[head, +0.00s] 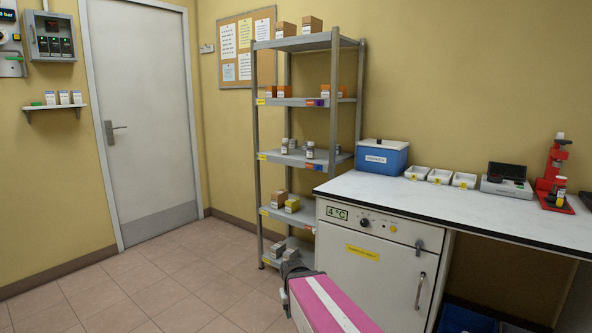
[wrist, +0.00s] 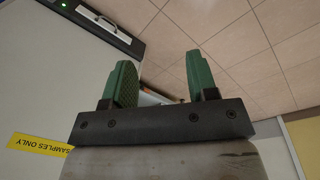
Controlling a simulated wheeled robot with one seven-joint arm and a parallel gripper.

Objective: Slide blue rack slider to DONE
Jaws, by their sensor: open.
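I cannot make out for sure which part is the blue rack slider. The grey shelf rack (head: 337,95) stands left of the counter. A small blue-purple and red tag (head: 314,102) sits on its second shelf edge. A similar small red and blue tag (head: 314,167) sits on the middle shelf edge. No DONE lettering is readable. My gripper (wrist: 161,78) is open and empty in the wrist view, with two green fingers apart above the floor. My pink arm is low in the head view, in front of the cabinet and right of the rack's foot.
The white cabinet (head: 372,265) with a yellow label (head: 362,253) stands close to my arm. The counter (head: 450,200) holds a blue cooler (head: 382,158), white trays (head: 440,176) and a red instrument (head: 555,175). The tiled floor (head: 170,275) left of the rack is clear.

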